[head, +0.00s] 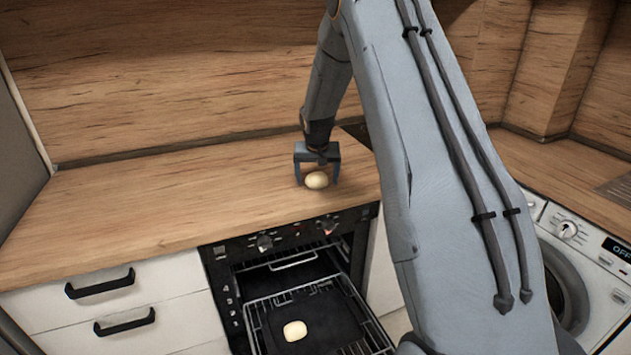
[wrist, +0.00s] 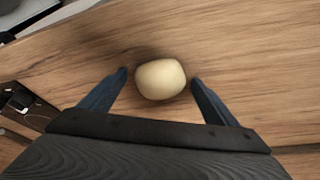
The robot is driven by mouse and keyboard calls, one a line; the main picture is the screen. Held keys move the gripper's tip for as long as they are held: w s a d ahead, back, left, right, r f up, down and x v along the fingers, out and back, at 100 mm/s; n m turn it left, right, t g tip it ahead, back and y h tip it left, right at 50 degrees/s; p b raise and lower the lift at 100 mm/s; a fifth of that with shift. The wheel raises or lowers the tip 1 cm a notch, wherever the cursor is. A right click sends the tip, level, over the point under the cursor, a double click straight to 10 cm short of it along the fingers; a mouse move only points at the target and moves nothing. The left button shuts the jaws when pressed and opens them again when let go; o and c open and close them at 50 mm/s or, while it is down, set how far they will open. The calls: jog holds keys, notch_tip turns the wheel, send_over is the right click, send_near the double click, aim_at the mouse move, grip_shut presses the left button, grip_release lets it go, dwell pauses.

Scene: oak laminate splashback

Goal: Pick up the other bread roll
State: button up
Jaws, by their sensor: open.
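A pale bread roll (head: 316,180) lies on the wooden counter above the oven. My gripper (head: 318,182) is over it and open, with a finger on either side. In the wrist view the roll (wrist: 161,79) sits between the two fingertips (wrist: 159,78), with a gap showing on each side. A second pale roll (head: 295,330) lies on the dark tray (head: 318,316) in the open oven below.
The oven (head: 290,240) stands open with its rack pulled out in front of the counter. White drawers (head: 110,305) are at the left and a washing machine (head: 580,265) at the right. The counter (head: 150,205) left of my gripper is clear.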

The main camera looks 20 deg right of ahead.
jog(key=c, duration=1.1)
